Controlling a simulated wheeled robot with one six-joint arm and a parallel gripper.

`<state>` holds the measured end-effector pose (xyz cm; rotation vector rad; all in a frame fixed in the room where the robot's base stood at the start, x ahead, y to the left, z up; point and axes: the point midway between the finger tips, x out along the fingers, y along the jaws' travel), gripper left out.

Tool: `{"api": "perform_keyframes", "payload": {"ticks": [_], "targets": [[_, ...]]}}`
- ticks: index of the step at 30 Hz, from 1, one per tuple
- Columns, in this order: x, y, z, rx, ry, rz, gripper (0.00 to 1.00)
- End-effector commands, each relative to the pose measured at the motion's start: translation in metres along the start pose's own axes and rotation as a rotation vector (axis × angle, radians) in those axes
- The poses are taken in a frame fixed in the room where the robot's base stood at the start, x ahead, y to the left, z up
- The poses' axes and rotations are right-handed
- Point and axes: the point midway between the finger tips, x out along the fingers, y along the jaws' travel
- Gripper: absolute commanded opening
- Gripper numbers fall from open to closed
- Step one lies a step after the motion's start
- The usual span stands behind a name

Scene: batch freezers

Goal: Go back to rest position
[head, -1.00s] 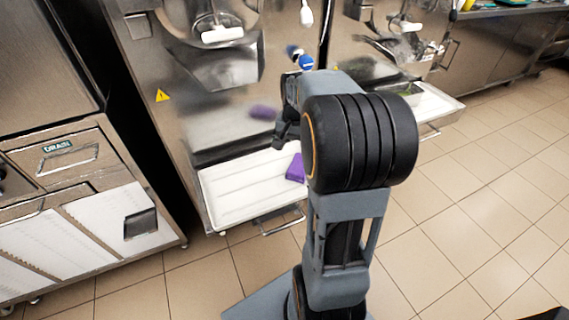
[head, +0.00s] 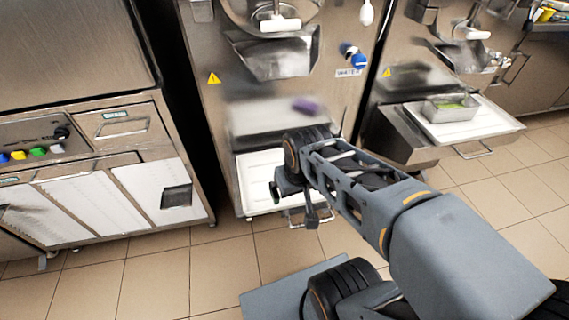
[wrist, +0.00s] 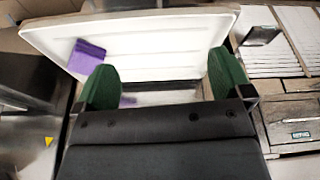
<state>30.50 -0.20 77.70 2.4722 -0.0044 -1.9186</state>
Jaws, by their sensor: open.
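My gripper (head: 293,205) is in front of the middle batch freezer, over its white tray (head: 256,172). In the wrist view the green fingertips of my gripper (wrist: 165,80) stand wide apart with nothing between them. The tray (wrist: 150,45) lies beyond them. A purple block, perhaps a sponge (wrist: 86,61), lies on the tray near the left fingertip, apart from the gripper. In the head view my arm hides this block and the right part of the tray.
The batch freezer (head: 225,105) stands close behind my gripper. A second freezer's tray (head: 470,125) with a metal pan (head: 447,108) juts out at the right. A drawer cabinet (head: 100,175) is at the left. Tiled floor (head: 215,270) is clear in front.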

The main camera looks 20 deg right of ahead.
Motion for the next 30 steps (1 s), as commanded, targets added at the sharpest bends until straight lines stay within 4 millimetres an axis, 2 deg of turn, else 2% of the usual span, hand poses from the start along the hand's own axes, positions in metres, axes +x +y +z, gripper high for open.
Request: {"api": "perform_keyframes", "payload": {"ticks": [5, 11, 20, 21, 24, 27, 30], "targets": [[-0.018, 0.001, -0.005, -0.003, -0.001, 0.0, 0.97], [-0.065, 0.002, -0.016, -0.014, -0.006, -0.001, 0.97], [-0.169, 0.005, -0.04, -0.046, -0.017, -0.003, 0.97], [-0.186, 0.004, -0.044, -0.037, -0.001, -0.005, 0.97], [-0.22, 0.001, -0.053, -0.02, 0.036, -0.01, 0.97], [-0.238, -0.001, -0.058, -0.009, 0.055, -0.014, 0.97], [-0.239, -0.001, -0.059, -0.008, 0.057, -0.014, 0.97]]}}
